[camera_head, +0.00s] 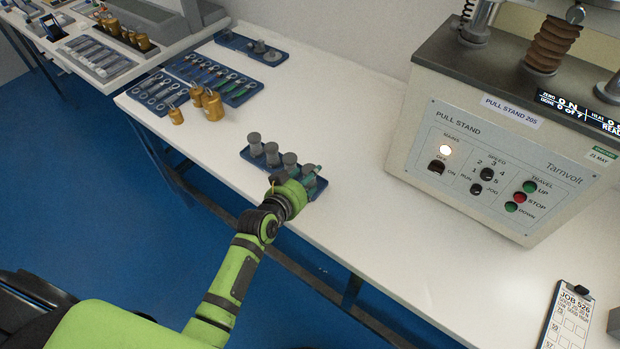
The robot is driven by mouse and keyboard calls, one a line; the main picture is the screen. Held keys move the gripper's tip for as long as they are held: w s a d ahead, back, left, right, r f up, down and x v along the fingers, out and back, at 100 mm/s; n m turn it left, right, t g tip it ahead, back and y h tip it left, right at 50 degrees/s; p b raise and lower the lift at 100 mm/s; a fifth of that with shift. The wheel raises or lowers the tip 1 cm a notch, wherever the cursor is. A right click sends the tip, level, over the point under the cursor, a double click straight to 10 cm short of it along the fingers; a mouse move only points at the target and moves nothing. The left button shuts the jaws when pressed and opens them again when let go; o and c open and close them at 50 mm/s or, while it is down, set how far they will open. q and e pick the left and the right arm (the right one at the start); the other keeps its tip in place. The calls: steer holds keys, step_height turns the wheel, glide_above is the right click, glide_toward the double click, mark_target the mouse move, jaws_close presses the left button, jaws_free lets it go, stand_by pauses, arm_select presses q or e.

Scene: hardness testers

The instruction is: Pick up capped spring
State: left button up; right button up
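Several grey capped pieces that look like the capped springs (255,144) stand upright in a row on a small blue tray (236,161) near the front edge of the white table. My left gripper (309,175) is at the right end of this row, over the tray. It covers part of the tray and the rightmost piece there. Its fingers are small and partly hidden by the wrist, so I cannot tell whether they are open or shut, or hold anything. My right gripper is not in view.
A pull stand machine (500,150) stands on the table at right, with a clipboard (568,318) in front. Brass weights (212,105) and a blue tray of slim parts (241,95) lie left of the row. The table (400,245) is clear between row and machine.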

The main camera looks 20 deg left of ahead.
arm_select(q)
steer(key=shift+w+f, duration=0.2)
steer(key=shift+w, duration=0.2)
steer(key=shift+s+r, duration=0.1)
jaws_close()
